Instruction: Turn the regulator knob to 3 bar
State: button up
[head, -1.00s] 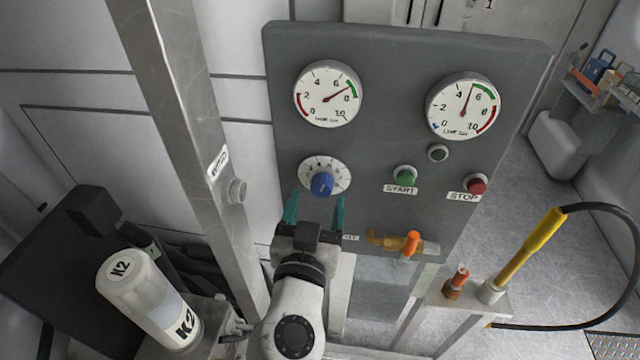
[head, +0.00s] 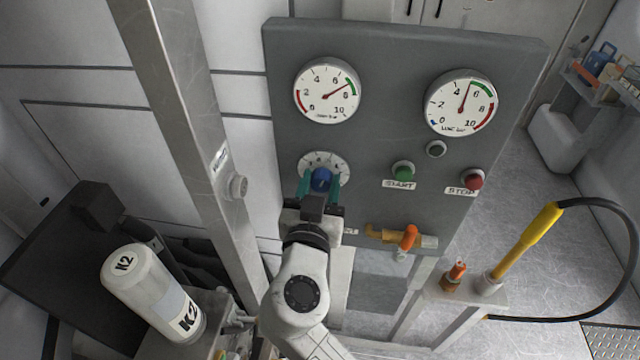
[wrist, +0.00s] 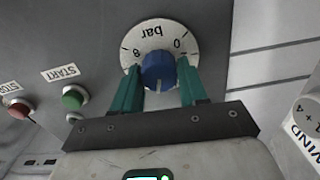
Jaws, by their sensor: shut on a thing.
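The blue regulator knob (head: 321,180) sits on a white round dial on the grey panel (head: 400,60), below the left gauge. The wrist view shows the knob (wrist: 158,72) with the dial (wrist: 150,40) upside down, marked "bar", 0 and 8; the knob's setting cannot be read. My gripper (head: 320,188) has its green fingers on both sides of the knob, shut on it; the fingers also show in the wrist view (wrist: 158,90). The right gauge (head: 462,103), labelled LINE, has its needle between 4 and 6. The left gauge (head: 327,91) points near 8.
A green START button (head: 403,170) and a red STOP button (head: 472,179) are to the right. An orange-handled valve (head: 408,238) sits below. A metal post (head: 185,130) stands left of the panel. A white K2 canister (head: 150,290) is at the lower left.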

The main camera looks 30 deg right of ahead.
jog(key=c, duration=0.4)
jog(key=shift+n, duration=0.3)
jog(key=n, duration=0.2)
jog(key=shift+r+n+b, duration=0.1)
jog(key=shift+n+b, duration=0.2)
jog(key=shift+b, duration=0.1)
jog(key=n, duration=0.3)
jog(key=shift+a+r+n, duration=0.1)
jog(key=shift+n, duration=0.3)
jog(key=n+p, duration=0.1)
jog(key=n, duration=0.2)
jog(key=shift+w+n, duration=0.1)
jog(key=shift+n, duration=0.2)
jog(key=shift+a+n+p, duration=0.1)
jog(key=shift+n+p, duration=0.5)
jog(key=shift+n, duration=1.2)
